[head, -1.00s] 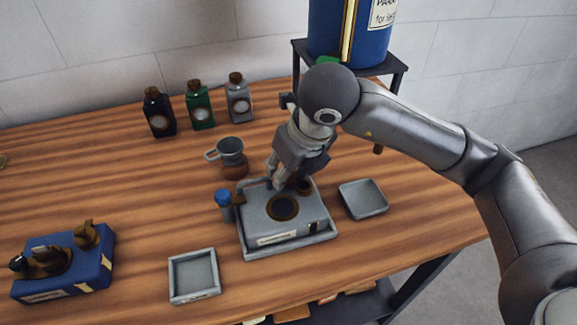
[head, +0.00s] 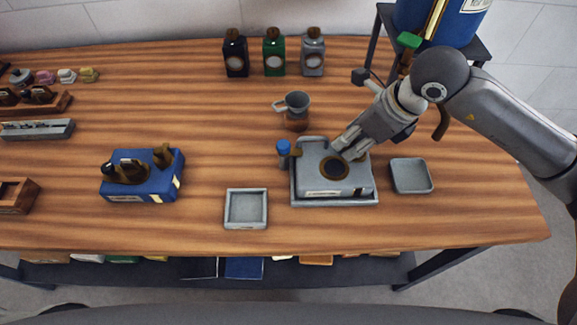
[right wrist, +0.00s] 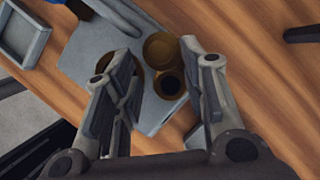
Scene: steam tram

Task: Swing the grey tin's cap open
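The grey tin (head: 313,174) sits on a grey tray (head: 340,202), with a brown-ringed dark round opening on its top. In the right wrist view, the tin (right wrist: 88,45) carries a brown neck with a dark hole (right wrist: 169,84) near one corner. A brown round cap (right wrist: 160,50) shows right beside that hole, apparently tilted off it. My right gripper (head: 345,153) is over the tin's back right corner. In the wrist view its fingers (right wrist: 165,75) are apart, with the neck and cap between them; contact is unclear. My left gripper is not in view.
A blue tin (head: 150,186) is farther left. Several bottles stand at the back.

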